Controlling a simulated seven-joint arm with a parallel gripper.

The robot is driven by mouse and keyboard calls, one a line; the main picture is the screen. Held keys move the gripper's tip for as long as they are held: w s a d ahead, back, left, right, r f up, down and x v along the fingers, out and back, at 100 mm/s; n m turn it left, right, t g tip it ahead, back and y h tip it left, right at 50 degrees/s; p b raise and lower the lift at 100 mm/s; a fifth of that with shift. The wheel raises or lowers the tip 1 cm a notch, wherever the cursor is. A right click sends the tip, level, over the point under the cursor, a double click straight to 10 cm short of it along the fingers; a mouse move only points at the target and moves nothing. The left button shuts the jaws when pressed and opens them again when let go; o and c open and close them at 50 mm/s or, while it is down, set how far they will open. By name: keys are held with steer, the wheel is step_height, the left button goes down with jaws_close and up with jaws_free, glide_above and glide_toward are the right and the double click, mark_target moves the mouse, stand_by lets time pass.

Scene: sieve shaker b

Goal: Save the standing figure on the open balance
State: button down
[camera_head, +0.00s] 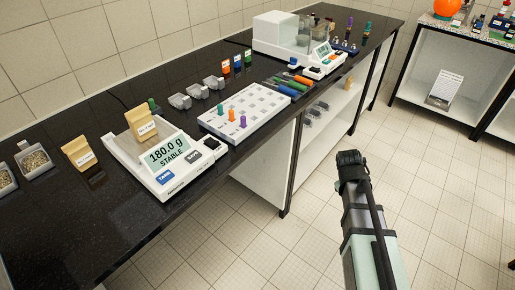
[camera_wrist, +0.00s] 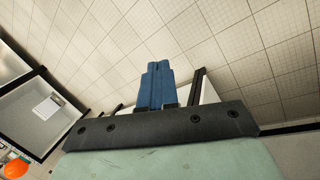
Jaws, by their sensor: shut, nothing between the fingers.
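The open balance (camera_head: 160,190) stands on the black bench at left, with a tan bag (camera_head: 141,124) on its pan. Its display (camera_head: 168,152) reads 180.0 g STABLE. Below the display are a blue TARE button (camera_head: 165,178) and a dark button (camera_head: 193,156) whose label is too small to read surely. My gripper (camera_wrist: 154,84) is shut and empty in the wrist view, its blue fingers together over the floor. In the head view my arm's end is right of the bench, well away from the balance; the fingers cannot be made out there.
A white rack (camera_head: 246,112) with colored pegs lies right of the balance. Another tan bag (camera_head: 77,152) and sample trays (camera_head: 36,162) stand left of it. A second balance (camera_head: 305,50) with an enclosure is at the back. Open floor separates my arm from the bench.

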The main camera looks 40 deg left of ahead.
steer(key=s+a+r+n+t, duration=0.1)
steer(key=s+a+r+n, duration=0.2)
steer(key=a, duration=0.4)
steer(key=s+a+r+n+t, duration=0.1)
steer(key=a+r+n, duration=0.1)
steer(key=a+r, duration=0.4)
step_height(320, 180, up, 23)
steer(key=n+t+y, duration=0.3)
steer(key=n+t, duration=0.1)
steer(key=n, duration=0.7)
glide_above(191, 158)
steer(key=shift+f, duration=0.1)
steer(key=shift+f, duration=0.15)
steer(key=shift+f, duration=4.25)
steer(key=shift+f, duration=0.15)
steer(key=shift+f, duration=0.3)
